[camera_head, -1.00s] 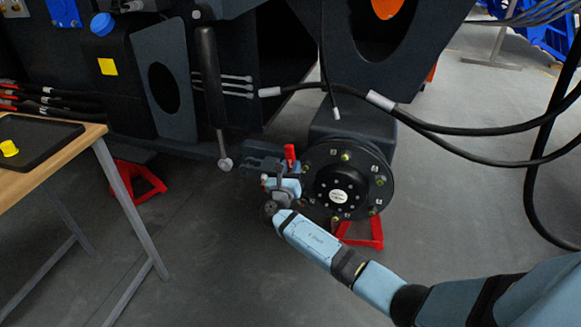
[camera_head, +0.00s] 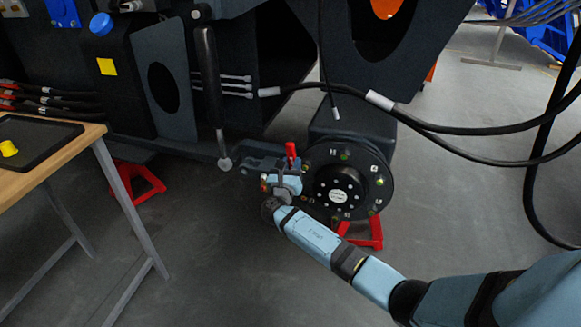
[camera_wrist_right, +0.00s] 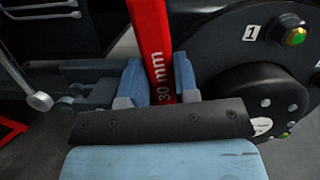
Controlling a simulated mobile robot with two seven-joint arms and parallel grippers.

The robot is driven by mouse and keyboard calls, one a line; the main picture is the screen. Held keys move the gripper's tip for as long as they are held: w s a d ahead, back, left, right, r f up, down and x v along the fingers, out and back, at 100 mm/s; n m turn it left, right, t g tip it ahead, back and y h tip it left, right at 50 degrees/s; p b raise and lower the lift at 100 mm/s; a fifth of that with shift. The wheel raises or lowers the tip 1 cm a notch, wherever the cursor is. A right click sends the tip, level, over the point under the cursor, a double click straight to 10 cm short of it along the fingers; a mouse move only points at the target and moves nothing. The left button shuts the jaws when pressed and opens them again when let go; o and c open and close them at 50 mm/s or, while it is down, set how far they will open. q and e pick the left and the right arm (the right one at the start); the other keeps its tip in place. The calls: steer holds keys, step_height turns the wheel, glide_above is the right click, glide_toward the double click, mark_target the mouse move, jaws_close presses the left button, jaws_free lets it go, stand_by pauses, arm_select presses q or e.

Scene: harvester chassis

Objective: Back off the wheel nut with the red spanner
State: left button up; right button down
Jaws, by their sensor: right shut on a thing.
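My right gripper (camera_head: 284,182) is at the left side of the black wheel hub (camera_head: 362,197). In the right wrist view its two blue fingers (camera_wrist_right: 160,85) are shut on the red spanner (camera_wrist_right: 152,38), marked "30 mm". The spanner stands nearly upright there and runs out of the top of the picture, so its far end is not seen. In the head view only a short red piece of the spanner (camera_head: 291,151) shows above the gripper. A yellow-green wheel nut (camera_wrist_right: 296,36) sits beside label 1, right of the spanner. My left gripper is not in view.
A red stand (camera_head: 372,238) is under the hub. A grey-ended lever (camera_head: 209,85) hangs left of the gripper. Black hoses (camera_head: 450,128) cross above and right of the hub. A wooden table (camera_head: 50,170) with a black tray is at the left. Open floor lies in front.

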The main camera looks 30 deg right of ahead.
steer(key=shift+x, duration=0.9)
steer(key=shift+f, duration=0.15)
steer(key=shift+w+a+n, duration=0.25)
steer(key=shift+w+n, duration=0.05)
steer(key=shift+w+a+f+n+y+p, duration=0.15)
steer(key=shift+w+a+f+n+p, duration=0.1)
steer(key=shift+w+a+n, duration=0.25)
steer(key=shift+w+a+f+n+y+p, duration=0.15)
steer(key=shift+w+a+f+n+p, duration=0.2)
steer(key=shift+n, duration=0.25)
steer(key=shift+w+r, duration=0.1)
steer(key=shift+w, duration=0.05)
